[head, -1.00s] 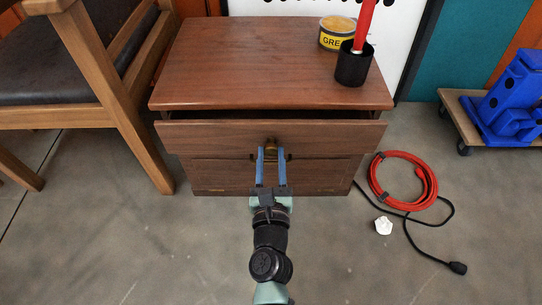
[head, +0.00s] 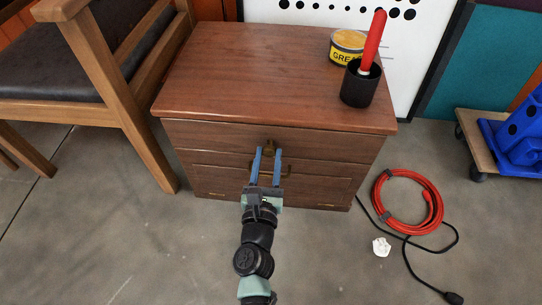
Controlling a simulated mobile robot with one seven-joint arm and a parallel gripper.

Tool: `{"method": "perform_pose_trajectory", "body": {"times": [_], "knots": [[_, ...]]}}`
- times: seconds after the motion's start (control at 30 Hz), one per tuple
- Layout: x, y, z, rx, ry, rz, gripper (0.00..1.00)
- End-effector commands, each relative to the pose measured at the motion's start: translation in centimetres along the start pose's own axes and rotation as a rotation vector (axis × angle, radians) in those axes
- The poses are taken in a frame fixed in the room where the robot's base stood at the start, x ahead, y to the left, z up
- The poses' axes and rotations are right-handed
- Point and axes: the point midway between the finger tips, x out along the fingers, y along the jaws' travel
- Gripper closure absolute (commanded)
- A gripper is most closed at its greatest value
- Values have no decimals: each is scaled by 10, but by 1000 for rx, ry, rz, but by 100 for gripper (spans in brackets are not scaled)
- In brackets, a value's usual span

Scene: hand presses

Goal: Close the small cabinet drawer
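The small brown wooden cabinet (head: 265,65) stands in the middle of the head view. Its top drawer (head: 325,142) now sits flush or nearly flush under the cabinet top, with no dark gap visible above it. The drawer's brass-coloured handle (head: 269,147) is at the middle of its front. My gripper (head: 267,152) points at the drawer front, with its two blue fingers apart at the handle. I cannot tell whether the fingertips touch the handle or the drawer front. A lower drawer front is partly hidden behind my fingers.
A black cup (head: 360,88) with a red-handled tool and a yellow grease tin (head: 346,50) stand on the cabinet top. A wooden chair (head: 108,85) is close on the left. A red hose coil (head: 378,190) and black cable lie on the floor to the right.

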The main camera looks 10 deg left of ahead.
Motion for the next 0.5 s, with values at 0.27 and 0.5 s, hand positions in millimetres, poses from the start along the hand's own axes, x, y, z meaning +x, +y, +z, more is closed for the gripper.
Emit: {"method": "perform_pose_trajectory", "body": {"times": [0.27,0.5], "knots": [[1,0,2,1,-3,-1,30],[-2,0,1,1,-2,0,30]]}}
